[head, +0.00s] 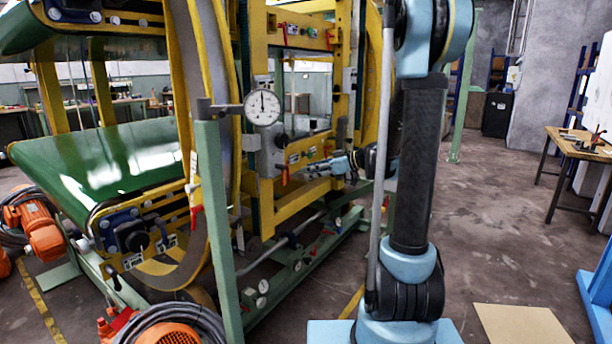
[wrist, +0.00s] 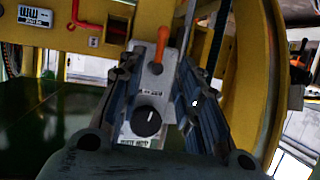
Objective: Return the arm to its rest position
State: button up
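My gripper (head: 318,169) reaches left from my arm into the yellow frame of the ring machine. In the wrist view, its two dark fingers (wrist: 155,78) stand apart, with nothing held between them. Beyond and between the fingers is a grey control plate (wrist: 154,90) with an orange-red lever (wrist: 162,44) pointing up and a black rotary knob (wrist: 146,121). I cannot tell how far the fingers are from the plate. My blue and black arm (head: 412,165) stands upright at the centre right of the head view.
A green post (head: 215,230) with a dial gauge (head: 262,107) stands in front. A green conveyor (head: 105,160) lies left, above orange motors (head: 40,232). Open floor (head: 490,220) lies right, before a wooden table (head: 578,145).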

jog(key=shift+s+d+r, duration=0.1)
jog(key=shift+d, duration=0.05)
jog(key=s+d+f+m+g+h, duration=0.1)
jog(key=s+d+f+m+h, duration=0.3)
jog(key=s, duration=0.7)
jog(key=s+d+f+m+g+h, duration=0.1)
jog(key=s+d+f+m+h, duration=0.3)
jog(key=s+d, duration=0.4)
jog(key=s+d+f+m+g+h, duration=0.1)
jog(key=s+d+f+m+h, duration=0.3)
jog(key=s, duration=1.1)
jog(key=d+m+h, duration=0.1)
jog(key=d, duration=0.1)
jog(key=shift+d+f, duration=0.3)
jog(key=shift+f, duration=0.1)
